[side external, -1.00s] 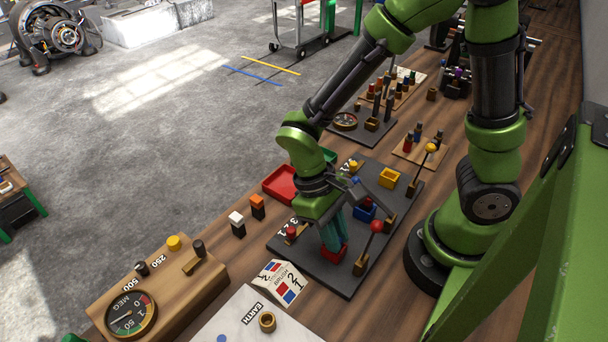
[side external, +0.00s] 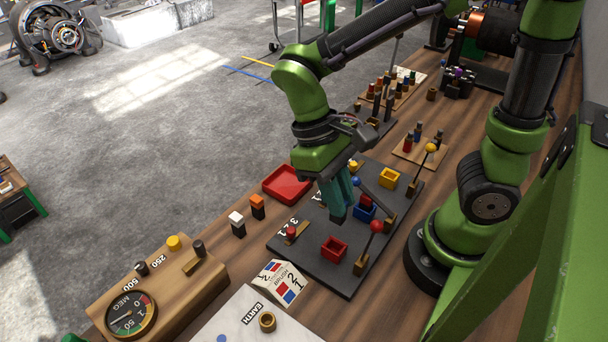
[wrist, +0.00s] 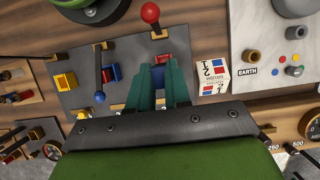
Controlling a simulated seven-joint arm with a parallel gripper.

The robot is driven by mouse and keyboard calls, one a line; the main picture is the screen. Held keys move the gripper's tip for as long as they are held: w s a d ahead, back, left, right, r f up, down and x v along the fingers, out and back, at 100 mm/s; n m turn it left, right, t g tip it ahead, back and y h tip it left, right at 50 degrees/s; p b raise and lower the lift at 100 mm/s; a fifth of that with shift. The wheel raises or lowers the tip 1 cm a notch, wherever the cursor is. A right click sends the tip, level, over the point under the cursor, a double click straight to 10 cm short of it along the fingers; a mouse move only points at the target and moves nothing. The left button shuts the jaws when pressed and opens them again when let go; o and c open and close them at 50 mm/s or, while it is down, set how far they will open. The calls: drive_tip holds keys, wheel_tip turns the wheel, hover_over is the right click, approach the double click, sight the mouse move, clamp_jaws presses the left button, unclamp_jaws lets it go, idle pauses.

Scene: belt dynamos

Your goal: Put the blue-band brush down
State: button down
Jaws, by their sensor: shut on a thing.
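My gripper (side external: 340,206) is shut on a small dark block, the blue-band brush (side external: 338,218), and holds it above the dark board (side external: 310,262). In the wrist view the brush (wrist: 159,80) shows dark bluish between the teal fingers. The red holder (side external: 333,248) is empty, in front of and below my gripper; the wrist view shows it partly hidden (wrist: 164,58). The blue holder (side external: 364,212), just right of my gripper, has a red-topped block (side external: 367,200) in it. The yellow holder (side external: 389,179) looks empty.
Levers with a red knob (side external: 377,226), a blue knob (side external: 356,182) and a yellow knob (side external: 431,148) stand by the holders. A red tray (side external: 287,184) lies left of the board. White-topped (side external: 237,224) and orange-topped (side external: 257,206) blocks and a brush card (side external: 281,284) stand nearby.

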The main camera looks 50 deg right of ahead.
drive_tip(key=shift+w+d+f, duration=0.1)
drive_tip(key=shift+d+f, duration=0.05)
drive_tip(key=shift+d, duration=0.05)
drive_tip(key=w+d+f, duration=0.1)
drive_tip(key=w+d, duration=0.4)
drive_tip(key=w, duration=0.5)
drive_tip(key=w+d+f, duration=0.1)
drive_tip(key=w+d, duration=0.4)
drive_tip(key=w, duration=0.4)
drive_tip(key=f, duration=0.9)
drive_tip(key=shift+a, duration=0.2)
drive_tip(key=shift+f, duration=0.2)
drive_tip(key=c, duration=1.1)
unclamp_jaws()
